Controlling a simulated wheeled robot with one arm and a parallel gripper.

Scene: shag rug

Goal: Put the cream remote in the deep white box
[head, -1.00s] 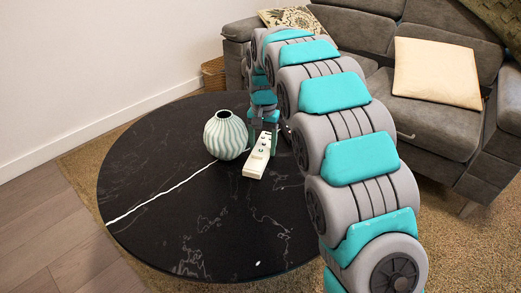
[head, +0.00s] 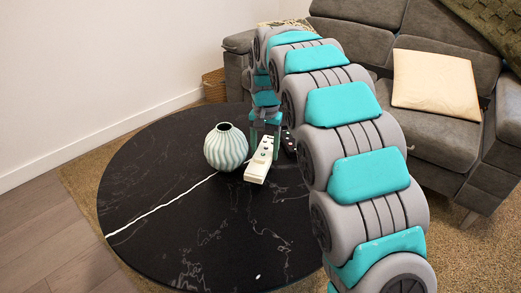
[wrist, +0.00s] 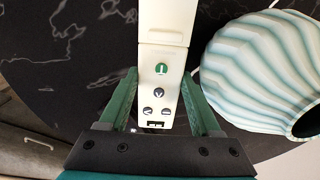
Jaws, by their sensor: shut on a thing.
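The cream remote (head: 259,161) is over the black round table, just right of the vase, its near end pointing toward me. My gripper (head: 264,123) is shut on its far part from above. In the wrist view the remote (wrist: 166,62) runs between the two green fingers of my gripper (wrist: 163,82), with its green button and dark buttons showing. I cannot tell for sure whether the remote is clear of the tabletop. The deep white box is not in view.
A pale ribbed vase (head: 226,147) stands close left of the remote. A dark object with buttons (head: 289,141) lies to the right, partly behind my arm. The near and left parts of the table (head: 150,220) are clear. A grey sofa (head: 445,135) stands behind at right.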

